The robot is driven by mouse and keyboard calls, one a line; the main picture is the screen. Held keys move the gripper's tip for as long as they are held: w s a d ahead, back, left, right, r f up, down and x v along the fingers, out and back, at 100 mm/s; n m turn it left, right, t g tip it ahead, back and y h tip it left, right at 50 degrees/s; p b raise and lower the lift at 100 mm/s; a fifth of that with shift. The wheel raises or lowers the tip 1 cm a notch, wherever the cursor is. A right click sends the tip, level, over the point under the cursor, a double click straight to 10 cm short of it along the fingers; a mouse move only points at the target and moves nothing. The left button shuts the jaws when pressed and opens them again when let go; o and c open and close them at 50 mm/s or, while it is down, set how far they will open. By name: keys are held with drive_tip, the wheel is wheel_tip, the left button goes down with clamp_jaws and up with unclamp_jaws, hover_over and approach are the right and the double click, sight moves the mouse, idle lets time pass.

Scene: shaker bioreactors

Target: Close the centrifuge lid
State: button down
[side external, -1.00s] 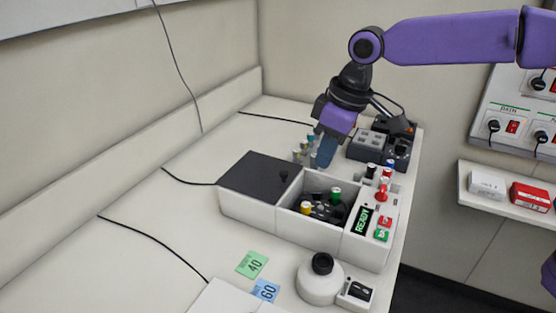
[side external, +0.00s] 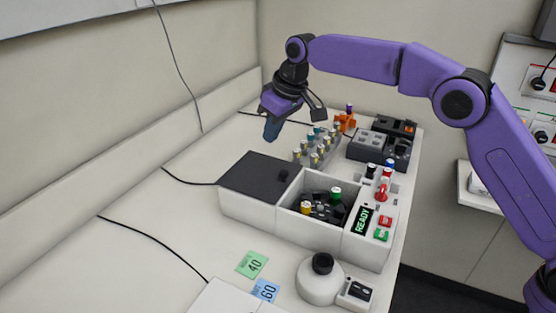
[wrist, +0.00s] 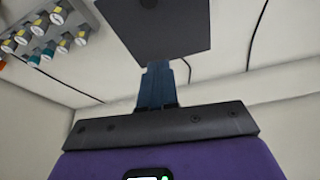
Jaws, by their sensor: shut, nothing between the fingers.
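The centrifuge (side external: 290,241) is a white box in the middle of the bench in the side view. Its dark lid (side external: 258,176) lies flat to the left of the open chamber, with a small black knob on its right part. The chamber shows a rotor holding a yellow-capped and a green-capped tube (side external: 335,193). The lid also shows at the top of the wrist view (wrist: 155,28). My gripper (side external: 271,133) is shut and empty, pointing down above the bench behind the lid, apart from it. In the wrist view its blue fingers (wrist: 156,82) are together.
A rack of capped tubes (side external: 318,148) stands behind the centrifuge, right of my gripper. Grey devices (side external: 380,145) and an orange holder (side external: 344,122) stand at the back right. A READY display and buttons are on the centrifuge's right panel. A white round device (side external: 320,283) stands in front.

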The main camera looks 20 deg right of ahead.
hover_over(272, 176)
drive_tip(key=w+a, duration=0.1)
drive_tip(key=w, duration=0.1)
wheel_tip(272, 176, down, 7)
drive_tip(key=shift+s+r, duration=0.1)
drive_tip(key=shift+s+d, duration=0.15)
drive_tip(key=shift+s, duration=0.15)
drive_tip(key=shift+s+d+f, duration=0.2)
drive_tip(key=shift+s+d, duration=0.25)
drive_tip(key=shift+s, duration=0.2)
drive_tip(key=shift+s+d+f, duration=0.15)
drive_tip(key=shift+s+d, duration=0.3)
drive_tip(key=shift+s, duration=0.2)
drive_tip(key=shift+d, duration=0.1)
